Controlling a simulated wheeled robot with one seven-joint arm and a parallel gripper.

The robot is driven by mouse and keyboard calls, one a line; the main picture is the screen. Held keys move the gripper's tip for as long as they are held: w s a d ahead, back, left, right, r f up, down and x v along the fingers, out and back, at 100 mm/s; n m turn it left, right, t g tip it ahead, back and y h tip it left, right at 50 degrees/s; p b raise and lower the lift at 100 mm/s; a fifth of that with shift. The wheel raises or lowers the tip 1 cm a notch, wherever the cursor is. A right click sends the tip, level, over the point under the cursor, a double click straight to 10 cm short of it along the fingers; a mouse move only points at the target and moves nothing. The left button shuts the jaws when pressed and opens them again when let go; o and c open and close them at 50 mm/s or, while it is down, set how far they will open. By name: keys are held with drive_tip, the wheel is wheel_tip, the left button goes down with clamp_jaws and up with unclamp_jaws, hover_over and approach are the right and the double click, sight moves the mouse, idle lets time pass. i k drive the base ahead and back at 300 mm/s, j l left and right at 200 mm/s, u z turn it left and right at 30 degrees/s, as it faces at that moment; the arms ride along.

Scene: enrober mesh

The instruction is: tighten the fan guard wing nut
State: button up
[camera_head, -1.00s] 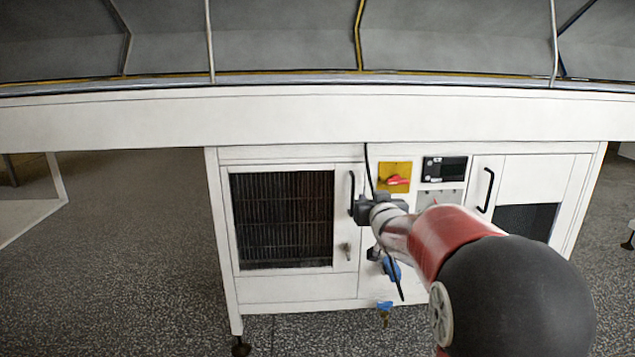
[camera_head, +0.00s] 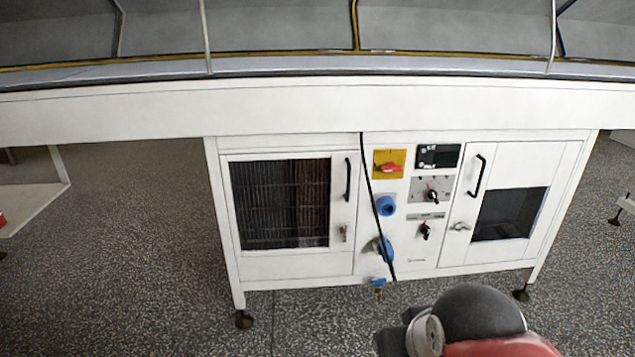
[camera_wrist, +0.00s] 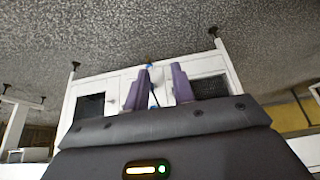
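In the head view a small grey wing-shaped fitting (camera_head: 459,227) sits on the left edge of the right cabinet door (camera_head: 512,172). It looks like a wing nut, but it is too small to tell how tight it is. A dark window fills part of that door. My gripper shows in the wrist view (camera_wrist: 161,83), with its two purple-grey fingers apart and nothing between them. It faces the cabinet, which appears upside down, and is well away from it. The head view shows only part of my arm at the bottom; the gripper is hidden there.
The left door has a grille (camera_head: 281,203), a black handle (camera_head: 347,180) and a latch (camera_head: 344,233). Between the doors are a red switch (camera_head: 389,167), black knobs, blue fittings (camera_head: 386,206) and a hanging black cable (camera_head: 371,190). Speckled floor in front is open.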

sight(343, 229)
drive_tip(key=i+j+u, duration=0.45)
drive_tip(key=i+j, duration=0.2)
drive_tip(key=j, duration=0.15)
